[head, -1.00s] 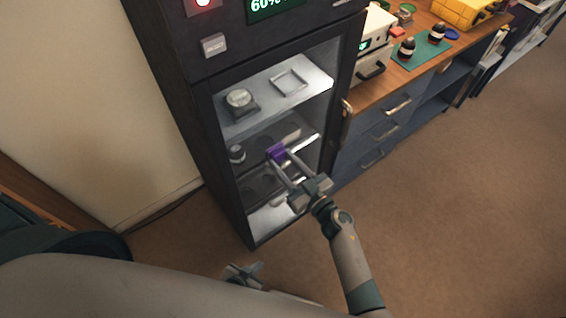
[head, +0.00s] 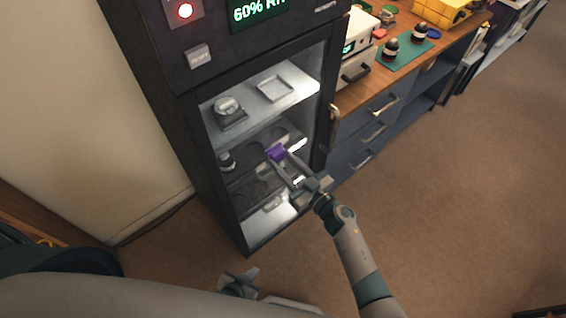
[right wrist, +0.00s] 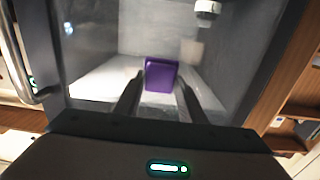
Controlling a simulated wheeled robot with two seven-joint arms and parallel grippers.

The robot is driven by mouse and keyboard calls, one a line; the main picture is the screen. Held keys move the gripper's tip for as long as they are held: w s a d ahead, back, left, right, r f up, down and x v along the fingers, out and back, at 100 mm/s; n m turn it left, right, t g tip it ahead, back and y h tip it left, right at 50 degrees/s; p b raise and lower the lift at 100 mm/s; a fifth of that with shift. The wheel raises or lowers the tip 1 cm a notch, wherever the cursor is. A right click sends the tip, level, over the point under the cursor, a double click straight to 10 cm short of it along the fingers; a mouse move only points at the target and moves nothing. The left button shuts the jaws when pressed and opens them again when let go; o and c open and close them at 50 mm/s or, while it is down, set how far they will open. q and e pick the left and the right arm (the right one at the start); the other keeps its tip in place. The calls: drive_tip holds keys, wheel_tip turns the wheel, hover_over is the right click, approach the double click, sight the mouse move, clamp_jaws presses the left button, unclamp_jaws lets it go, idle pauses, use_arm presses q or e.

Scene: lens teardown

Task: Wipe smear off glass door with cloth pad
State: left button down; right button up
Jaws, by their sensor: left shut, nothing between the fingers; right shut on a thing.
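The dark cabinet has a glass door (head: 312,88), closed, with shelves visible behind it. My right gripper (head: 281,160) is shut on a small purple cloth pad (head: 275,152) in front of the middle of the glass. In the right wrist view the pad (right wrist: 161,75) sits between the fingertips, at or very near the glass; contact is unclear. A faint pale patch (right wrist: 190,52) shows right of the pad there; I cannot tell whether it is the smear or a reflection. My left gripper (head: 239,283) is shut and empty, low near the floor.
The door handle (head: 333,127) is on the door's right edge. Behind the glass are a round item (head: 229,110), a square tray (head: 275,88) and a dark jar (head: 226,161). A drawer bench (head: 372,118) stands right of the cabinet. Open floor lies to the right.

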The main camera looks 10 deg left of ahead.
drive_tip(key=shift+w, duration=0.1)
drive_tip(key=shift+w+d, duration=0.5)
drive_tip(key=shift+w, duration=0.2)
drive_tip(key=shift+w+d, duration=0.45)
drive_tip(key=shift+w, duration=0.2)
drive_tip(key=shift+w+r, duration=0.1)
drive_tip(key=shift+w+d, duration=1.1)
drive_tip(key=shift+w, duration=0.15)
drive_tip(key=shift+s+d, duration=0.1)
drive_tip(key=shift+p+v, duration=1.25)
drive_tip(key=shift+v, duration=1.65)
